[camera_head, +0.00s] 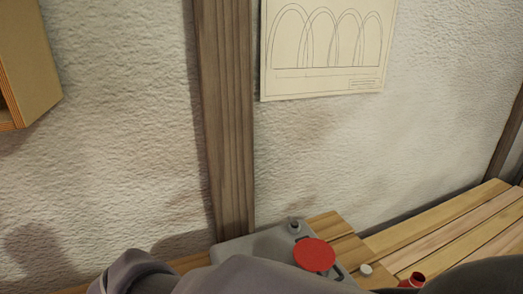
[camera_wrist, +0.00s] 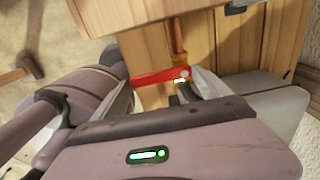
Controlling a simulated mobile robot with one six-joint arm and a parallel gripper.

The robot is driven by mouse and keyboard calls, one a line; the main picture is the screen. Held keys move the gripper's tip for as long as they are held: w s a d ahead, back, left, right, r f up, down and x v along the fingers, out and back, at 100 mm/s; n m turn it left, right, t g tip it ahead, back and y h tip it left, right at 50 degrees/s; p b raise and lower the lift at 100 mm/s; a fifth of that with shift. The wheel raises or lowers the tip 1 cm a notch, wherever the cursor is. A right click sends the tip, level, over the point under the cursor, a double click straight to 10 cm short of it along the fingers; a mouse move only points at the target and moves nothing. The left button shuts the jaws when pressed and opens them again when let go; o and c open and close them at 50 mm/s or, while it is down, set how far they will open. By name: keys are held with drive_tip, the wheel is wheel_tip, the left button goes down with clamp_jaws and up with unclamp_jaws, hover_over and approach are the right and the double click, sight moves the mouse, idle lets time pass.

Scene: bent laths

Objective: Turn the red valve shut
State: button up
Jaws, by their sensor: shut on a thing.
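The red valve shows in the wrist view as a flat red lever (camera_wrist: 158,77) with a pale round pivot at its right end. It is beside an upright copper-coloured pipe (camera_wrist: 177,38). My gripper (camera_wrist: 165,90) is shut on the red lever, with one pale finger at its left and one at its right. The exact contact is partly hidden by the fingers and the gripper body. In the head view neither the lever nor the gripper's fingers can be made out; my mauve arm fills the bottom edge.
In the head view a grey box with a round red disc (camera_head: 314,254) sits on a slatted wooden bench (camera_head: 440,225), near a small red cylinder (camera_head: 413,280) and a white knob (camera_head: 366,269). A wooden post (camera_head: 226,120) stands against the rough wall. Wooden boards (camera_wrist: 112,14) crowd the lever.

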idle(0.3)
drive_tip(key=o, duration=1.9)
wheel_tip(320, 180, up, 18)
drive_tip(key=p, duration=0.7)
drive_tip(key=shift+f, duration=0.25)
drive_tip(key=w+d+f+n+t+b, duration=0.1)
drive_tip(key=d+n+t, duration=0.1)
drive_tip(key=d, duration=0.6)
drive_tip(key=w+d+f+n+t+y+b, duration=0.1)
drive_tip(key=d+f+n+t+b, duration=0.1)
drive_tip(key=d, duration=0.7)
drive_tip(key=w+d+f+n+t+y+b, duration=0.1)
drive_tip(key=d+n, duration=0.3)
drive_tip(key=d, duration=0.5)
drive_tip(key=shift+w+d+f+t, duration=0.3)
drive_tip(key=shift+f+t, duration=0.1)
drive_tip(key=shift+f, duration=0.1)
